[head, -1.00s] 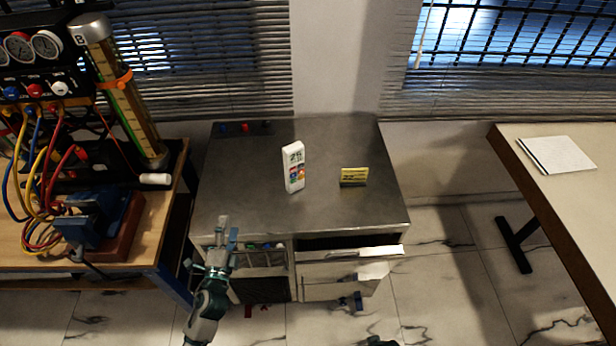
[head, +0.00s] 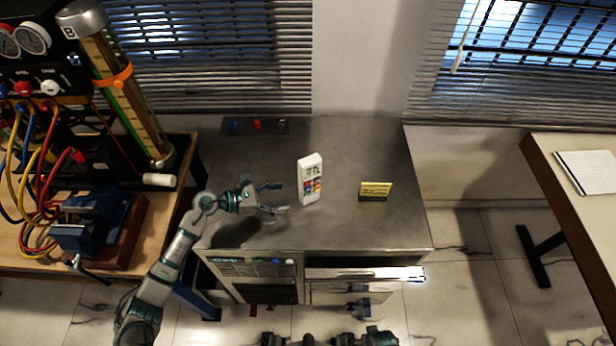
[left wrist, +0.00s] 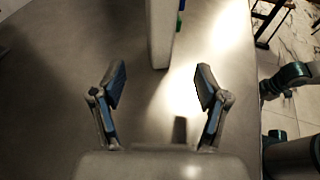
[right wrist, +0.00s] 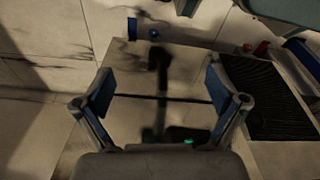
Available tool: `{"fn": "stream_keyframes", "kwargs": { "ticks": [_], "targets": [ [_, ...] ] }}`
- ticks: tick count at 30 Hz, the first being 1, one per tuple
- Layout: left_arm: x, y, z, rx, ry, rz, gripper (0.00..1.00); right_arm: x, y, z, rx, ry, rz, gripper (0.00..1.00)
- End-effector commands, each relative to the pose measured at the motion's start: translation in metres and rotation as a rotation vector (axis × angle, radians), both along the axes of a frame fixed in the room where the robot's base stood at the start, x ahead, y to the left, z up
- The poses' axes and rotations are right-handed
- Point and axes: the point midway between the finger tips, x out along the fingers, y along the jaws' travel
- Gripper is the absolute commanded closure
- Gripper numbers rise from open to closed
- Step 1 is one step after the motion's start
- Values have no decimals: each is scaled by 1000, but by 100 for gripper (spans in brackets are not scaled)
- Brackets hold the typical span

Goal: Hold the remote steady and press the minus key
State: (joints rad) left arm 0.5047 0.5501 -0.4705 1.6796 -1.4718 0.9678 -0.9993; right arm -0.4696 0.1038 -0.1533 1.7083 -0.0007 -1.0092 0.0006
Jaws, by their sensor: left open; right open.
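The white remote (head: 310,180) stands upright on the grey metal cabinet top, with a small display and coloured keys on its face. In the left wrist view the remote (left wrist: 163,30) shows side-on, just ahead of the open fingers, with green and blue key edges on its right. Which key is the minus key is too small to tell. My left gripper (head: 272,198) is open and empty, left of the remote and apart from it. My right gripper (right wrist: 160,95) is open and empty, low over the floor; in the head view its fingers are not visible.
Small coloured knobs (head: 257,125) sit at the cabinet's back left. A bench with gauges, cables and a blue vise (head: 92,225) is at left. A drawer front (head: 365,274) juts below the cabinet top. The back right of the top is clear.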

Motion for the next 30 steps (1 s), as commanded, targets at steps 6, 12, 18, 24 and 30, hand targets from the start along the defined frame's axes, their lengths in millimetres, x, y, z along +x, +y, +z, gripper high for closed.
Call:
{"fn": "stream_keyframes", "kwargs": {
  "ticks": [6, 12, 18, 24, 30],
  "targets": [
    [12, -34, -11, -5, 3, -1, 26, 4, 0, 2, 0, -2, 0, 4],
    [19, -59, -20, -4, 2, -1, 26, 8, 1, 18, 1, -7, -2, 4],
    [24, -73, -24, -4, 3, 0, 26, 12, 1, 31, 1, -11, -4, 4],
    [24, -76, -24, -4, 2, 1, 26, 13, 1, 35, 1, -12, -4, 4],
    [24, -76, -24, -4, 3, 1, 36, 13, 1, 34, 1, -10, -4, 4]
  ]
}}
